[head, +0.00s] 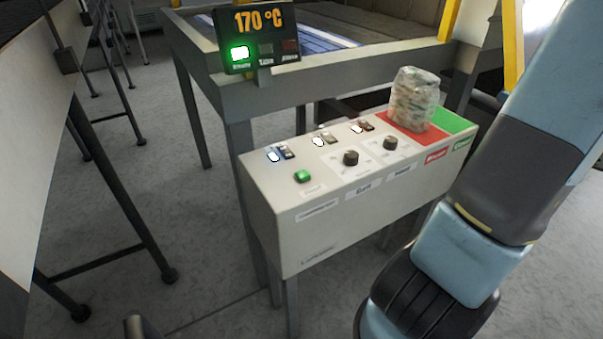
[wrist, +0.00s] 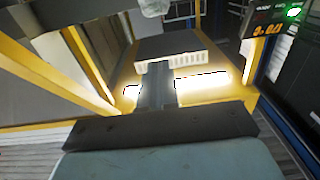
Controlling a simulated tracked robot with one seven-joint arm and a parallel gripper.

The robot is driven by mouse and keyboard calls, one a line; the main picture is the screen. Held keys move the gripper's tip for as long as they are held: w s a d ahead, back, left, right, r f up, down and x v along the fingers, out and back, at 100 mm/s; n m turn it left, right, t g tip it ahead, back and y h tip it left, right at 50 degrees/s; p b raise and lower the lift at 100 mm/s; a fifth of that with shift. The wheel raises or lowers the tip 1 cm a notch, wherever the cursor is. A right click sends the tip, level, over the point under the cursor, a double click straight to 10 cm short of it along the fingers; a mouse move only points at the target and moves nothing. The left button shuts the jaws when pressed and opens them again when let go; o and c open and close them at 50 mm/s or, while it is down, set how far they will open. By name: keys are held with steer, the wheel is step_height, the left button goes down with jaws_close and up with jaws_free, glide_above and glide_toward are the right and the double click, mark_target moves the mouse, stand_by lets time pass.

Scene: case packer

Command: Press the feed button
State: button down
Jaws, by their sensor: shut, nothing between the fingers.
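A sloped grey control panel (head: 350,215) stands in the middle of the head view. A small green push button (head: 303,176) sits at its left, above a white label too blurred to read; I cannot confirm that it is the feed button. Three switches (head: 324,139) line the panel's back edge, and two black knobs (head: 370,150) sit to the right of the button. My gripper (wrist: 158,85) shows in the wrist view as a dark narrow shape, shut and empty. It is outside the head view, where my arm passes in front of the panel's right side. The wrist view does not show the button.
A display (head: 258,38) reading 170 °C with a lit green lamp is behind the panel, on the machine frame (head: 330,85). A table (head: 40,150) is at left. Floor between is clear.

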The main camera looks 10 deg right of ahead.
steer(key=shift+w, duration=0.1)
stand_by(0.7)
steer(key=w+a+r+m+h, duration=0.1)
steer(key=w+a+r+h, duration=0.3)
steer(key=w+r+h, duration=0.5)
steer(key=w+a+r+m+g+h, duration=0.2)
steer(key=a+m+g, duration=0.1)
steer(key=a, duration=0.3)
steer(key=s+a+f+g+y, duration=0.2)
steer(key=s+a+f+g, duration=0.1)
steer(key=s+a, duration=0.7)
steer(key=s+a+f+g+y, duration=0.2)
steer(key=s+a+g, duration=0.3)
steer(key=s+a, duration=0.5)
steer(key=a, duration=0.6)
steer(key=shift+a+f+y, duration=0.25)
steer(key=shift+f+y, duration=0.15)
